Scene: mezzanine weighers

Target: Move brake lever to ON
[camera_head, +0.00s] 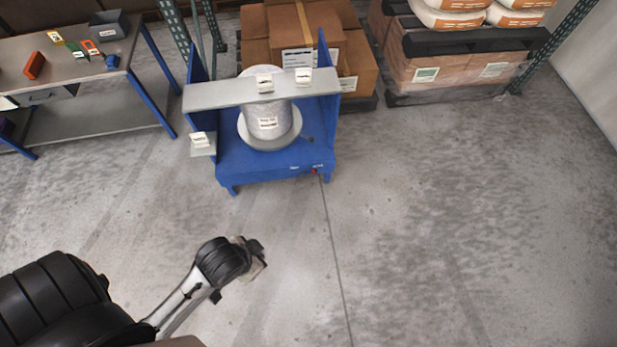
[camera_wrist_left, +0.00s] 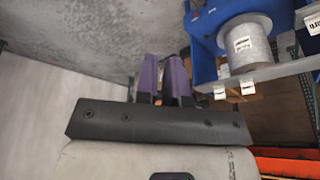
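A blue spool stand (camera_head: 270,172) holds a grey drum (camera_head: 266,112) under a grey crossbar. A small red part (camera_head: 314,171) sits on the stand's front right edge between tiny labels; I cannot tell if it is the brake lever or what the labels say. A small dark knob (camera_head: 309,138) lies right of the drum's base. My left gripper (camera_head: 258,252) is over the floor in front of the stand, apart from it. In the left wrist view its two purple fingers (camera_wrist_left: 163,75) are close together; any gap is unclear. My right gripper is out of view.
A workbench (camera_head: 85,66) with small items stands at the upper left. Cardboard boxes (camera_head: 335,35) are behind the stand. A loaded pallet (camera_head: 450,95) with sacks is at the upper right. The floor in front and to the right is clear.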

